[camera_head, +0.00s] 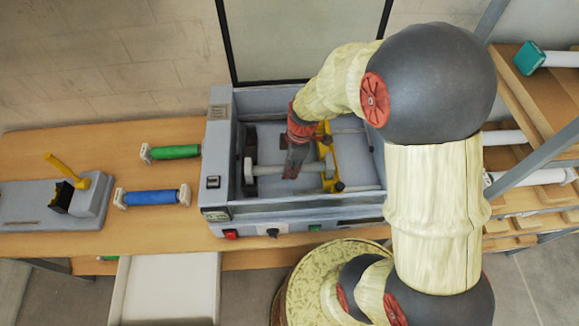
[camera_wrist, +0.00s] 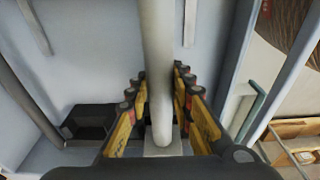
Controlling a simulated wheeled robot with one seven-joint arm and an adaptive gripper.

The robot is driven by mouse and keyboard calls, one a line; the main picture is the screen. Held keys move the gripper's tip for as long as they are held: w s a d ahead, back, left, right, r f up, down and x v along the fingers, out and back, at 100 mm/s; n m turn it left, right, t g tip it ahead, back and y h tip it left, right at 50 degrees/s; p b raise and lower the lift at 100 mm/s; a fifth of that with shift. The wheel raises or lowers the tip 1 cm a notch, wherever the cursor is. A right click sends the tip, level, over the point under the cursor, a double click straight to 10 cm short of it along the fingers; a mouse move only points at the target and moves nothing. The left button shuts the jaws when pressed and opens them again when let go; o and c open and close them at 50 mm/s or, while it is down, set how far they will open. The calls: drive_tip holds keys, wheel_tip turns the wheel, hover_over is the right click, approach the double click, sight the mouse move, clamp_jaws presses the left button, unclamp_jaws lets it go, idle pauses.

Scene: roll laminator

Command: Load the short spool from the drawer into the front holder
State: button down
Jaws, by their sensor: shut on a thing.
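The short spool (camera_head: 265,170) is a pale grey rod lying crosswise, inside the front part of the open laminator (camera_head: 217,150). My gripper (camera_head: 291,174) reaches down into the laminator and is shut around the rod near its middle. In the wrist view the rod (camera_wrist: 157,60) runs between the yellow and black fingers (camera_wrist: 160,100), with a grey squarish end piece below. The spool's left end is beside the machine's left inner wall, its right end near a yellow bracket (camera_head: 331,172). Whether the ends rest in the front holder cannot be told. The open drawer (camera_head: 165,285) looks empty.
A green roll (camera_head: 175,152) and a blue roll (camera_head: 152,197) lie on the table left of the laminator. A grey device with a yellow lever (camera_head: 65,170) stands farther left. A shelf rack with white rolls (camera_head: 530,177) is at the right.

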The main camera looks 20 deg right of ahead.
drive_tip(key=shift+f+b, duration=0.4)
drive_tip(key=shift+f, duration=0.05)
drive_tip(key=c, duration=1.7)
unclamp_jaws()
drive_tip(key=shift+r, duration=0.1)
drive_tip(key=shift+o, duration=0.7)
drive_tip(key=shift+r, duration=0.1)
